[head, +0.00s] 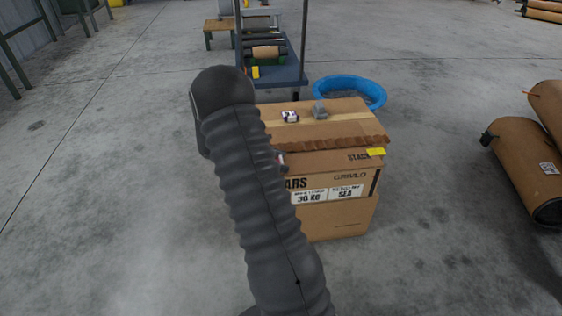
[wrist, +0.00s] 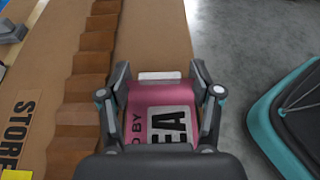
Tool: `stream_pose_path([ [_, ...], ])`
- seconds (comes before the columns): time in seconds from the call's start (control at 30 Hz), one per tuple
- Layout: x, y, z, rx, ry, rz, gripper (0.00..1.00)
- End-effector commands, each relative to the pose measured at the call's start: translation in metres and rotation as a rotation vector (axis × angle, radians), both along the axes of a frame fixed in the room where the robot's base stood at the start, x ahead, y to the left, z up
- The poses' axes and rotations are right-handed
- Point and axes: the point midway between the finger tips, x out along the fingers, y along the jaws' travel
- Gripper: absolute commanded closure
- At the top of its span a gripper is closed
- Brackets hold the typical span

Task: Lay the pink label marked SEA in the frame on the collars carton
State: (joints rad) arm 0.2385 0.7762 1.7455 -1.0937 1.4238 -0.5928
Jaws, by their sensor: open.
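The pink label (wrist: 152,118) shows in the wrist view, with "EA" on a white panel and "D BY" beside it; its near part is hidden by my gripper body. My gripper (wrist: 160,82) is open, with one finger on each side of the label. The brown collars carton (head: 340,215) stands in front of me in the head view, partly behind my arm, with "ARS", "30 KG" and "SEA" on its front. A carton surface (wrist: 148,38) lies beyond the fingers in the wrist view. I cannot make out the frame.
A grey block (head: 320,110) and a small white-and-dark item (head: 290,117) sit on the carton top. A blue round tub (head: 352,90) and a blue cart (head: 278,80) stand behind. Brown cylinders (head: 525,165) are at right. A teal-edged dark object (wrist: 290,120) is right of my gripper. Floor at left is clear.

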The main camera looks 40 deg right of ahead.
Motion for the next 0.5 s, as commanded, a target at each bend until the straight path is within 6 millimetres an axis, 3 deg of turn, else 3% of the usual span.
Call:
stream_pose_path([
  [0.5,0.046,0.073,0.035,0.000,-0.002,0.003,0.36],
])
